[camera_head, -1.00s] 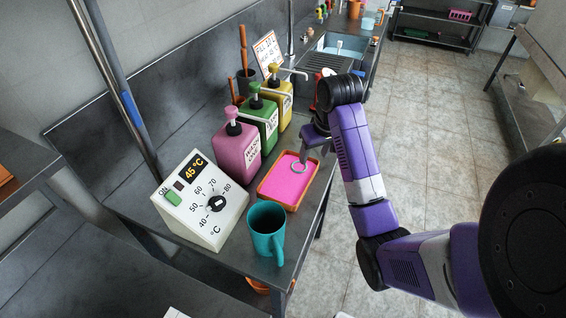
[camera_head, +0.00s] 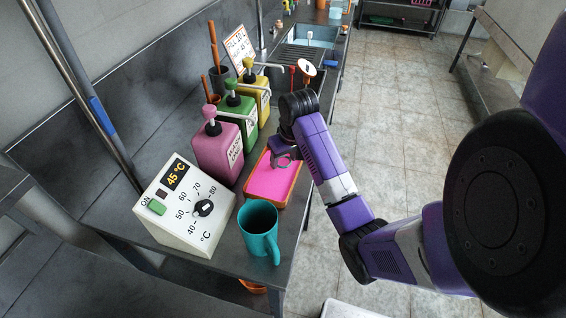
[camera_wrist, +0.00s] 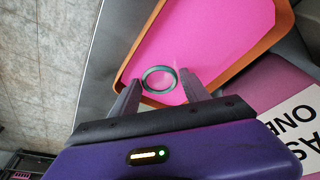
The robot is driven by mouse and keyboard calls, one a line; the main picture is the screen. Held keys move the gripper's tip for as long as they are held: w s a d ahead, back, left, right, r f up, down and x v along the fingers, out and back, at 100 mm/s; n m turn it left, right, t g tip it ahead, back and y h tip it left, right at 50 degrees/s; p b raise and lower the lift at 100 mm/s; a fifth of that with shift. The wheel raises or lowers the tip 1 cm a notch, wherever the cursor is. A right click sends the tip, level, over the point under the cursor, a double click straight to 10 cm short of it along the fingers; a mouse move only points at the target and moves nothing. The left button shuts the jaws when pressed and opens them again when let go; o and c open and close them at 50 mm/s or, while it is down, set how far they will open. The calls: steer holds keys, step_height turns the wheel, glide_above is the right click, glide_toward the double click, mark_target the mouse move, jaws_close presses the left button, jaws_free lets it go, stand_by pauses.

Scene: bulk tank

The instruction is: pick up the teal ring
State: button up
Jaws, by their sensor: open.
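The teal ring (camera_wrist: 159,67), a small thin ring, shows in the wrist view against the pink bottom of an orange-rimmed tray (camera_wrist: 262,44). In the head view the ring (camera_head: 283,162) is small and partly hidden by my gripper, over the far part of the tray (camera_head: 281,205). My gripper (camera_wrist: 158,78) is open, with one finger on each side of the ring in the wrist view. Whether the fingers touch the ring, or how high they are above it, I cannot tell.
Pink (camera_head: 216,150), green (camera_head: 238,115) and yellow (camera_head: 257,92) pump bottles stand left of the tray. A teal mug (camera_head: 258,232) and a white temperature box (camera_head: 180,205) stand on the near counter.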

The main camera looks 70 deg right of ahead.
steer(key=c, duration=1)
steer(key=shift+r, duration=0.1)
